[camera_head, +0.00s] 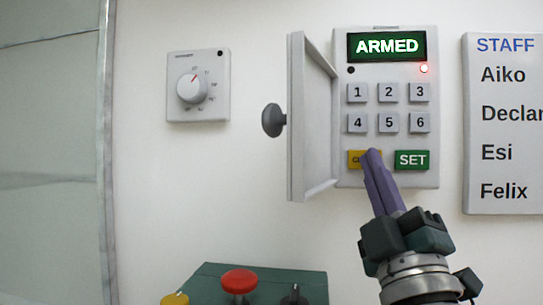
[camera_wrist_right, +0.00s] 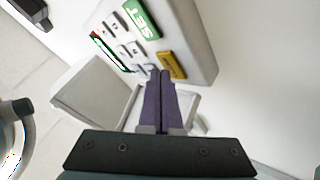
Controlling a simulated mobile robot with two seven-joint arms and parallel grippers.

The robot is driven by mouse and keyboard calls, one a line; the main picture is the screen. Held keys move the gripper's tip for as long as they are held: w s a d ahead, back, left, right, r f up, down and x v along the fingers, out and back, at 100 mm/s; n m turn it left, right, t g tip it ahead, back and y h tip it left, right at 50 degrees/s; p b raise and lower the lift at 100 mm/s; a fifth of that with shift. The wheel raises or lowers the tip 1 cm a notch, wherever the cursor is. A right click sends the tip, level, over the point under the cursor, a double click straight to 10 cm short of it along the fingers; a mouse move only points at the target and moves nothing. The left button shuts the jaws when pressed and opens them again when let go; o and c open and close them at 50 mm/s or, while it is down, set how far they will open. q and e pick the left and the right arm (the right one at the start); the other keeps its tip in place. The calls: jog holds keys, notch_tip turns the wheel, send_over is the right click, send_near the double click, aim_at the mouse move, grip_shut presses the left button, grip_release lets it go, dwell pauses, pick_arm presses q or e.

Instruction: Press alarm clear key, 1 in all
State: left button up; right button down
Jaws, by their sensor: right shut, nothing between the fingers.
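The alarm panel (camera_head: 390,150) is on the wall with its cover door (camera_head: 311,120) swung open to the left. Its display (camera_head: 387,46) reads ARMED, and a red lamp (camera_head: 423,69) is lit below it. The yellow clear key (camera_head: 355,159) is at the lower left, beside the green SET key (camera_head: 412,160). My right gripper (camera_head: 373,153) is shut and empty, its purple fingertips covering part of the yellow key's lettering. In the right wrist view the fingertips (camera_wrist_right: 159,74) are beside the yellow key (camera_wrist_right: 174,66); I cannot tell whether they touch it. My left gripper is not in view.
A dial (camera_head: 192,88) is on the wall at left. A staff list (camera_head: 505,130) hangs to the right of the panel. A green box with a red button (camera_head: 239,281) stands below. The open door's knob (camera_head: 273,120) sticks out left.

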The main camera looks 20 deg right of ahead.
jog(key=shift+s+a, duration=0.2)
jog(key=shift+s, duration=0.15)
jog(key=shift+s+a, duration=0.1)
jog(key=s+p, duration=0.1)
jog(key=s+a+p, duration=0.1)
jog(key=s+a, duration=0.1)
jog(key=s, duration=0.1)
jog(key=shift+a+p, duration=0.25)
jog(key=shift+p, duration=0.15)
dwell(0.5)
jog(key=shift+s+r, duration=0.1)
jog(key=shift+s, duration=0.05)
